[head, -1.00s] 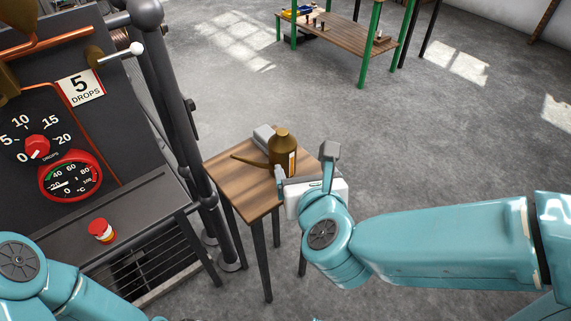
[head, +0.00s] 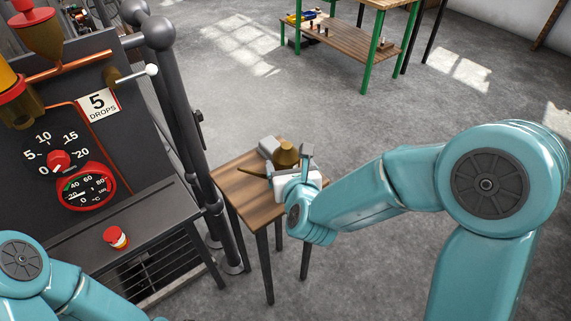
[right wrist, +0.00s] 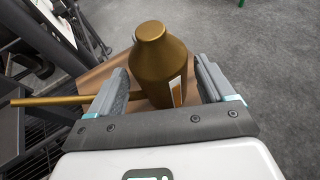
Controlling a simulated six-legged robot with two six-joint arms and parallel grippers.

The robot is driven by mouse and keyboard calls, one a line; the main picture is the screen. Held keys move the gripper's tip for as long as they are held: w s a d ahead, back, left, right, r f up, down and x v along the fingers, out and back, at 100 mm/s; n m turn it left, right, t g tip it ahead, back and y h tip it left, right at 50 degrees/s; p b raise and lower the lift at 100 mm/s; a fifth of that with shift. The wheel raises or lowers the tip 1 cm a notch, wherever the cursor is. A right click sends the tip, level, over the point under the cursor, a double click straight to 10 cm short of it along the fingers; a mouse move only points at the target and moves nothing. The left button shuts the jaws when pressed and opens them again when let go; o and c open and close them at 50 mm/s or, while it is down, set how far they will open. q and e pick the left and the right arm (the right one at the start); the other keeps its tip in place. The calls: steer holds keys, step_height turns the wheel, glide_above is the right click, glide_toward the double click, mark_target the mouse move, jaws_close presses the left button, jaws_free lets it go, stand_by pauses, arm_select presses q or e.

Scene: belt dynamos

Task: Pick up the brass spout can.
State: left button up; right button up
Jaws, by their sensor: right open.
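The brass spout can (head: 286,153) stands upright on a small wooden table (head: 240,196); my right gripper hides its lower part in the head view. In the right wrist view the can (right wrist: 158,60) shows its domed top, a pale label on its side and a long spout pointing left. My right gripper (right wrist: 165,88) is open, with one finger on each side of the can. I cannot tell whether either finger touches the can. My left gripper is out of view; only part of my left arm shows.
A dark machine panel with dials (head: 57,160) and upright pipes stands close at the left. A green-legged bench (head: 345,35) is far back. Floor at the right is open.

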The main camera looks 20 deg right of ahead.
steer(key=x, duration=0.5)
steer(key=shift+w, duration=0.1)
steer(key=c, duration=0.8)
steer(key=shift+r, duration=0.1)
steer(key=shift+c, duration=1.1)
steer(key=shift+r+p, duration=0.15)
steer(key=shift+p, duration=0.15)
